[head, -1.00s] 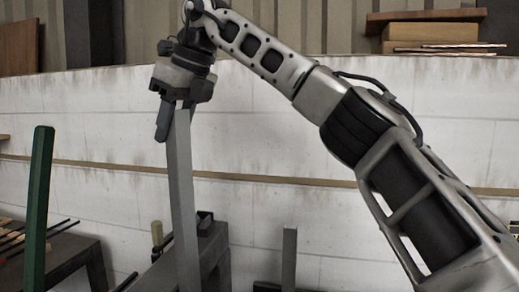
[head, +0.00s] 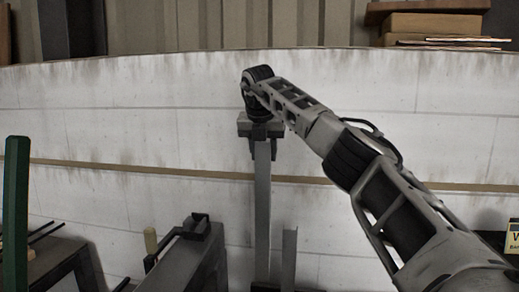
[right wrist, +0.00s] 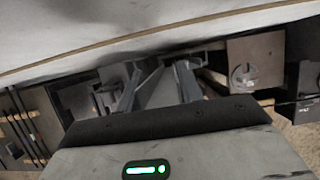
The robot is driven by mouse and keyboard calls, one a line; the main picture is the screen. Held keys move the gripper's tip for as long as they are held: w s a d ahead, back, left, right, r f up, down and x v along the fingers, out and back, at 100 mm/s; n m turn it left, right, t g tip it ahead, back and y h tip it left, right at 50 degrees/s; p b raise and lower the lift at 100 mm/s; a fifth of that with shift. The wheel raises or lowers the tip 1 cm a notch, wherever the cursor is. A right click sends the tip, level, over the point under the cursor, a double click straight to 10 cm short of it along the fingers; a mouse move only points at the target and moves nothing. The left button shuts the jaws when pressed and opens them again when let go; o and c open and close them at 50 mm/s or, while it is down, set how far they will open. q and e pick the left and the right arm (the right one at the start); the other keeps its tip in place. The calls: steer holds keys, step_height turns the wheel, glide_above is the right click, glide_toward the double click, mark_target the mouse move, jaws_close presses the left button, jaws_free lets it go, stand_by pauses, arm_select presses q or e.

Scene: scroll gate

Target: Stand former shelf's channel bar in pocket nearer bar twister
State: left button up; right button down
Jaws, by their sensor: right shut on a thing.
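My right gripper (head: 262,150) is shut on the top of a long grey channel bar (head: 262,215), which hangs close to upright. The bar's lower end runs to the bottom edge of the head view, so I cannot tell whether it is in a pocket. A shorter grey upright bar (head: 289,262) stands just right of it. In the right wrist view the grey bar (right wrist: 156,92) runs away between the fingers. I cannot clearly make out the pockets or tell which machine is the bar twister. My left gripper is not in view.
A dark grey machine or stand (head: 190,262) with a bent black handle is left of the bar. A green post (head: 16,210) rises at far left, beside a dark table (head: 55,265) with rods. A pale wall (head: 130,120) spans the back.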

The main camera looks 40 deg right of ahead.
mark_target(264, 166)
steer(key=shift+s+f, duration=0.1)
steer(key=shift+f, duration=1.95)
steer(key=shift+d, duration=0.1)
